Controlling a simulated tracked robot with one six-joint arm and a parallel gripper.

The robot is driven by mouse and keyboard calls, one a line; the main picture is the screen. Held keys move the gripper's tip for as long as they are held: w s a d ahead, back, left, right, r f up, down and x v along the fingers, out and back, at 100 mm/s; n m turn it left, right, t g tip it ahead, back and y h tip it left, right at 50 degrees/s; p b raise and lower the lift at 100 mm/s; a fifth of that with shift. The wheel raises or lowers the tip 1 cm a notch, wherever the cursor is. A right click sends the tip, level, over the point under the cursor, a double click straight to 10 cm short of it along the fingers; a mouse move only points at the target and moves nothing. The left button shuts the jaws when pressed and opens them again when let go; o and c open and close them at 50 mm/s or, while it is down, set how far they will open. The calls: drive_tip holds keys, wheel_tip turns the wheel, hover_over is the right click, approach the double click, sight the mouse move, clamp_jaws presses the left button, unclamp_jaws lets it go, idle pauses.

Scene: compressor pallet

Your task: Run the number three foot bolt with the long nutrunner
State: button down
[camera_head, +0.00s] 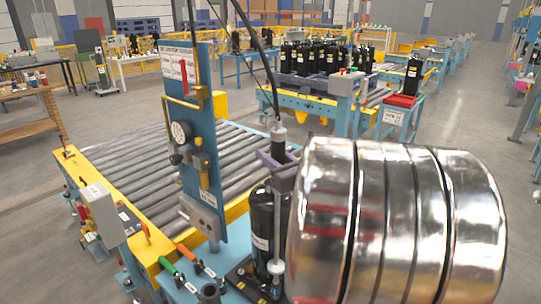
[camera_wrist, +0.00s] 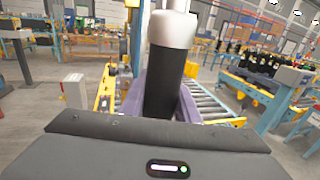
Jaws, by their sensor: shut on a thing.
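The long nutrunner (camera_head: 278,150) hangs upright on a cable, with a dark body and a thin grey shaft running down in front of a black compressor (camera_head: 263,225). My gripper (camera_head: 276,168) has its purple jaws shut around the nutrunner's body. In the wrist view the nutrunner (camera_wrist: 163,80), black with a silver upper part, stands between the jaws. The shaft's lower end is low in the head view, close to the compressor's foot plate (camera_head: 243,282). I cannot tell whether it touches a bolt. The number three foot bolt cannot be made out.
My shiny arm hides the right foreground. A blue panel with a gauge (camera_head: 181,132) stands left of the compressor, before a roller conveyor (camera_head: 130,165). Green- and orange-handled tools (camera_head: 187,255) lie at the front. Several black compressors (camera_head: 315,58) stand on a pallet behind.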

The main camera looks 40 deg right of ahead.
drive_tip(key=shift+f, duration=1.7)
idle(2.6)
drive_tip(key=shift+r, duration=2.7)
